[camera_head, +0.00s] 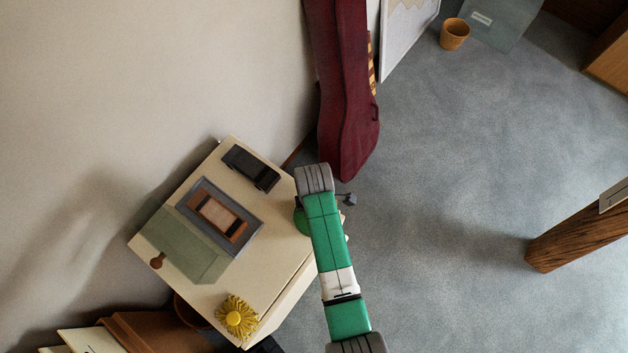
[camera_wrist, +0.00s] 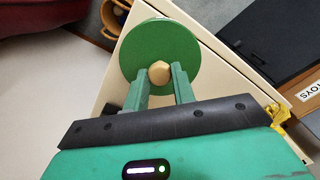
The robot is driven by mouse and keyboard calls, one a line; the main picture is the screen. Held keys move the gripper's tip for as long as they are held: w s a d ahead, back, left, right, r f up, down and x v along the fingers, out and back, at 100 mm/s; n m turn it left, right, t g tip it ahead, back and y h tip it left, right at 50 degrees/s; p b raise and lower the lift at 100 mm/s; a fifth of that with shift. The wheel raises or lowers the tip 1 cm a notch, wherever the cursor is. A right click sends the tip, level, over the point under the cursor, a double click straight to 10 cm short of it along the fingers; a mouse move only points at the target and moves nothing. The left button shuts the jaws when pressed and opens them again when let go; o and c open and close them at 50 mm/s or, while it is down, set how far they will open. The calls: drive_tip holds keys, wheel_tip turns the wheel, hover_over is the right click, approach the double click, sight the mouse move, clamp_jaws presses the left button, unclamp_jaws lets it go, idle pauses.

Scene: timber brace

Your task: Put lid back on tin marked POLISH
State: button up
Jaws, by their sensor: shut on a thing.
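A round green lid (camera_wrist: 160,42) with a pale wooden knob (camera_wrist: 159,70) shows in the wrist view. My gripper (camera_wrist: 160,77) is shut on the knob, one green finger on each side. In the head view a green edge of the lid (camera_head: 301,222) shows beside my arm, over the right side of the cream cabinet top (camera_head: 270,285); my fingers are hidden there. No tin and no POLISH marking can be made out. I cannot tell whether anything is under the lid.
The cabinet top carries a grey tray (camera_head: 254,243) with a brown object (camera_head: 217,215), a black object (camera_head: 251,167), a green cloth (camera_head: 180,245) and a yellow flower-like thing (camera_head: 237,316). A burgundy instrument case (camera_head: 342,110) stands behind. A TOYS box (camera_wrist: 305,92) is at right.

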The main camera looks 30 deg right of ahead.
idle(0.8)
drive_tip(key=o, duration=1.5)
drive_tip(key=shift+o, duration=0.2)
wheel_tip(320, 180, up, 7)
drive_tip(key=p, duration=0.7)
drive_tip(key=shift+r+p, duration=0.1)
drive_tip(key=shift+p, duration=0.25)
clamp_jaws()
drive_tip(key=shift+f, duration=0.2)
